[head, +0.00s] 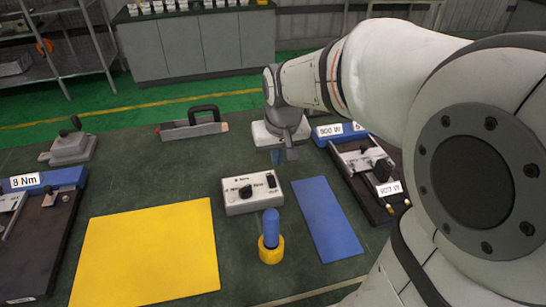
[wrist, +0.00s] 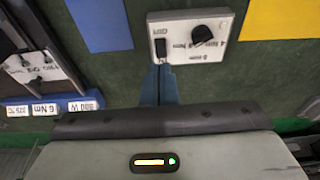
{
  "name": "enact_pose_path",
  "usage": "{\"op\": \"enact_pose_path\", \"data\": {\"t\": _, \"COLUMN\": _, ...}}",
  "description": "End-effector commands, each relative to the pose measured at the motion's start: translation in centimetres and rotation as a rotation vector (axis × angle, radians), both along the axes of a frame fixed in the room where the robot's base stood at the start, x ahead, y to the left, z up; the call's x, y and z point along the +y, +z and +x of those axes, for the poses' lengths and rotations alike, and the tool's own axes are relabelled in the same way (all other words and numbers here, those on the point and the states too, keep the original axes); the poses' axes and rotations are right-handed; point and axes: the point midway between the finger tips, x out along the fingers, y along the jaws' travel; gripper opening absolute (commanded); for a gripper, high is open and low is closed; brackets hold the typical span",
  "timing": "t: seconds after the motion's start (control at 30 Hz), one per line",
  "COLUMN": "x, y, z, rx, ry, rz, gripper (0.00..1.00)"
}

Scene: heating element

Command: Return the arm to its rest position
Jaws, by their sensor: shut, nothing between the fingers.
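My gripper (head: 279,157) hangs at the end of my arm over the back middle of the green table, behind the white control box. In the wrist view my gripper (wrist: 162,84) shows as two blue fingers, closed together with nothing between them. The white control box (head: 252,193) has a dark knob and a black switch; it also shows in the wrist view (wrist: 190,36), just beyond the fingertips. The gripper appears apart from the box. My arm reaches in from the right of the head view and hides part of the table's right side.
A blue cylinder (head: 271,226) stands in a yellow ring (head: 271,252) before the box. A yellow mat (head: 150,250) and a blue mat (head: 327,218) lie flat. Fixtures labelled 8 Nm (head: 40,225) and 900 W (head: 365,175) flank them. A toolbox (head: 190,125) stands behind.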

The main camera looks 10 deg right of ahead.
Motion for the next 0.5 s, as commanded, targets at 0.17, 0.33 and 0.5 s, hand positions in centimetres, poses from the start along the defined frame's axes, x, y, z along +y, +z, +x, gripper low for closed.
{"op": "enact_pose_path", "data": {"t": 0.17, "x": 0.01, "y": 0.84, "z": -0.47, "rx": 0.000, "ry": 0.000, "rz": 0.000, "gripper": 0.00}}
{"op": "enact_pose_path", "data": {"t": 0.33, "x": 0.01, "y": 0.87, "z": -0.48, "rx": 0.000, "ry": 0.000, "rz": 0.000, "gripper": 0.00}}
{"op": "enact_pose_path", "data": {"t": 0.5, "x": -0.02, "y": 0.87, "z": -0.76, "rx": 0.000, "ry": 0.000, "rz": 0.000, "gripper": 0.00}}
